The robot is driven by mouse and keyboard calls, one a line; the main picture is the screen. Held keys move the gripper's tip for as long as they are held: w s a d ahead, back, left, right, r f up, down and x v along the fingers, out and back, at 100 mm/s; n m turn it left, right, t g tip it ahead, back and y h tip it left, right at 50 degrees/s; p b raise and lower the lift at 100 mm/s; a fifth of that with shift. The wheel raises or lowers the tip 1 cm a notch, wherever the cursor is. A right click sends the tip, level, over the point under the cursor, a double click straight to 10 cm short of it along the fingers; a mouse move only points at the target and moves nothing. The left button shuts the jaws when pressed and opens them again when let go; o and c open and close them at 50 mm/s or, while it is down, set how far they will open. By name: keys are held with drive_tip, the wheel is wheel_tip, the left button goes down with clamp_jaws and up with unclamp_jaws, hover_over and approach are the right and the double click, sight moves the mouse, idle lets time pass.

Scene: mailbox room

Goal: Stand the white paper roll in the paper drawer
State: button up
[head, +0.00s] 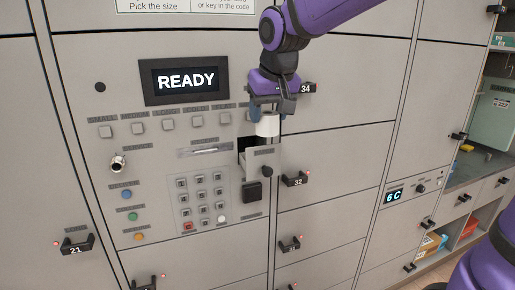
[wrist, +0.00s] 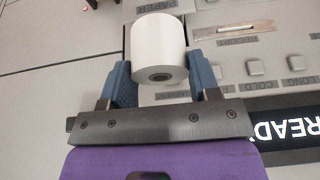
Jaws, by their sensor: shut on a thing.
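The white paper roll (head: 267,127) is held upright in my gripper (head: 268,112), just above the paper drawer (head: 262,160). In the wrist view the roll (wrist: 158,42) sits between the two blue fingers of my gripper (wrist: 158,62), with its dark core hole facing the camera. The drawer stands out from the locker panel, and a dark gap shows at its left side. The roll's lower end looks close to the drawer's top; whether it touches or is partly inside, I cannot tell. The drawer's inside is mostly hidden by the roll.
A READY screen (head: 186,81) is at the upper left, above a row of size buttons. A keypad (head: 201,198) lies left below the drawer. A black box (head: 252,191) sticks out under it. Locker handles 34 (head: 308,88) and 32 (head: 295,180) project close on the right.

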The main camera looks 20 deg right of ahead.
sight(258, 148)
drive_tip(key=w, duration=0.7)
drive_tip(key=f, duration=1.1)
drive_tip(key=shift+s, duration=0.35)
drive_tip(key=shift+w+f, duration=0.2)
drive_tip(key=shift+f, duration=0.05)
drive_tip(key=shift+f, duration=0.15)
